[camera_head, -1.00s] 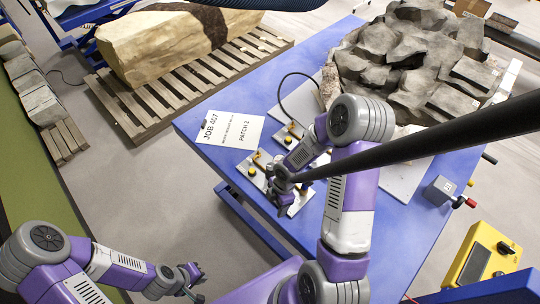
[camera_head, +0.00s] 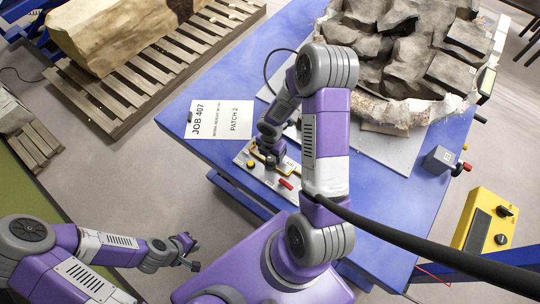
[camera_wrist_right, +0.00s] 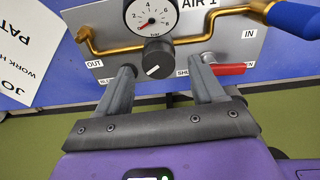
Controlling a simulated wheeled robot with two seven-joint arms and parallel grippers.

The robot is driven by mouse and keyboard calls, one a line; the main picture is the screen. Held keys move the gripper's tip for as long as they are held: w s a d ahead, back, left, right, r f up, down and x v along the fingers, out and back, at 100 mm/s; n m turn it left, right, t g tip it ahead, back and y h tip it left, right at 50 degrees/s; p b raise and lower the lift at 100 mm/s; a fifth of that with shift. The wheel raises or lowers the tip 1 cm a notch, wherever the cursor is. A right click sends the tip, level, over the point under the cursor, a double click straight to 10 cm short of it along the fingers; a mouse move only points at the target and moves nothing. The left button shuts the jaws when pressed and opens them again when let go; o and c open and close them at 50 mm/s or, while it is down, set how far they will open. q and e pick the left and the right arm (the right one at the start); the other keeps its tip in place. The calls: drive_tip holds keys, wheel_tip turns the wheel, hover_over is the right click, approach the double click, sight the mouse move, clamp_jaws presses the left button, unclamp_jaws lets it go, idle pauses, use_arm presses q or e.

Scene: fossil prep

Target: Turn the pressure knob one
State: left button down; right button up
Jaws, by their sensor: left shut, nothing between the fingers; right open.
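The pressure knob one (camera_wrist_right: 156,58) is a black round knob with a white line. It sits under a white dial gauge (camera_wrist_right: 150,16) on the grey AIR 1 panel (camera_wrist_right: 105,66) in the right wrist view. My right gripper (camera_wrist_right: 168,66) is open, its fingertips on either side of the knob's lower part; I cannot tell whether they touch it. In the head view my right gripper (camera_head: 270,154) is over the small panel at the blue table's near edge, where the knob is hidden. My left gripper (camera_head: 192,254) is shut and empty, off the table at lower left.
A red handle (camera_wrist_right: 230,69) is close to the right finger, with brass pipe (camera_wrist_right: 100,48) and a blue handle (camera_wrist_right: 298,18) around the gauge. A job sheet (camera_head: 220,116) lies on the table left of the panel. A large rock (camera_head: 400,45) stands behind.

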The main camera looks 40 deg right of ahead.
sight(271, 159)
drive_tip(key=shift+f, duration=1.15)
drive_tip(key=shift+c, duration=0.2)
drive_tip(key=c, duration=1)
drive_tip(key=shift+w+b, duration=0.1)
drive_tip(key=shift+b, duration=0.2)
